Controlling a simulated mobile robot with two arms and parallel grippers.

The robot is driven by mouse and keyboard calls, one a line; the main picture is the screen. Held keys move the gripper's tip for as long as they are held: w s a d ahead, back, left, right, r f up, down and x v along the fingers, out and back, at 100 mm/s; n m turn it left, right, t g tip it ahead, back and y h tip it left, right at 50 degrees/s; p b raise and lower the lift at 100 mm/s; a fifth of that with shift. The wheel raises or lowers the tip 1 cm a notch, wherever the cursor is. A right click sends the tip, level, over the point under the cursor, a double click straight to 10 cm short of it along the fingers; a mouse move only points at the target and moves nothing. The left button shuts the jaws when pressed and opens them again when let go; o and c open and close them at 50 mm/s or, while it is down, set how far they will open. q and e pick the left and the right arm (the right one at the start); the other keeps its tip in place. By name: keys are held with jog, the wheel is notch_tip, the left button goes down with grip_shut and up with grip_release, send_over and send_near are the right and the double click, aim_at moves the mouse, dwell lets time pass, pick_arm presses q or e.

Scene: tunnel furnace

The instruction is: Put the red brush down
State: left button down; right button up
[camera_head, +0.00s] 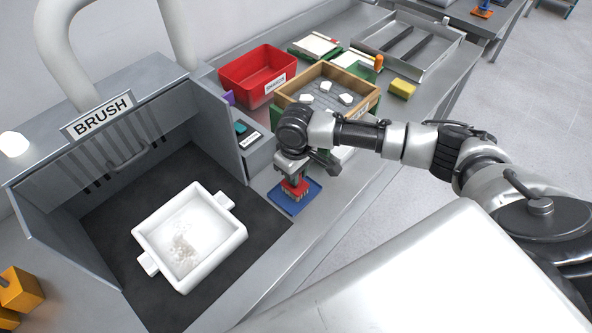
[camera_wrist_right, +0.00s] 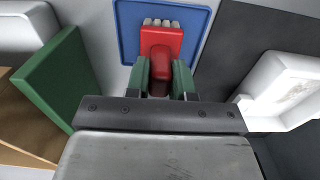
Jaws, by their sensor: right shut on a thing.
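The red brush (camera_head: 294,187) is upright at the blue mat (camera_head: 297,205), its pale bristles pointing down. In the right wrist view the red brush (camera_wrist_right: 162,43) shows in front of the blue mat (camera_wrist_right: 129,30). My right gripper (camera_head: 291,170) is above the mat and shut on the brush's handle; its green fingers (camera_wrist_right: 160,80) stand on both sides of it in the wrist view. I cannot tell whether the bristles touch the mat. My left gripper is not in view.
A white tray (camera_head: 151,230) with pale debris sits on the dark floor of the brush booth (camera_head: 60,215), left of the mat. A wooden box (camera_head: 284,98) with white pieces, a red bin (camera_head: 231,73) and a yellow sponge (camera_head: 402,88) stand farther back.

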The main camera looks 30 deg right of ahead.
jog(key=shift+f, duration=0.2)
jog(key=o, duration=0.9)
jog(key=shift+f, duration=0.1)
notch_tip(320, 180, up, 12)
jog(key=b, duration=0.2)
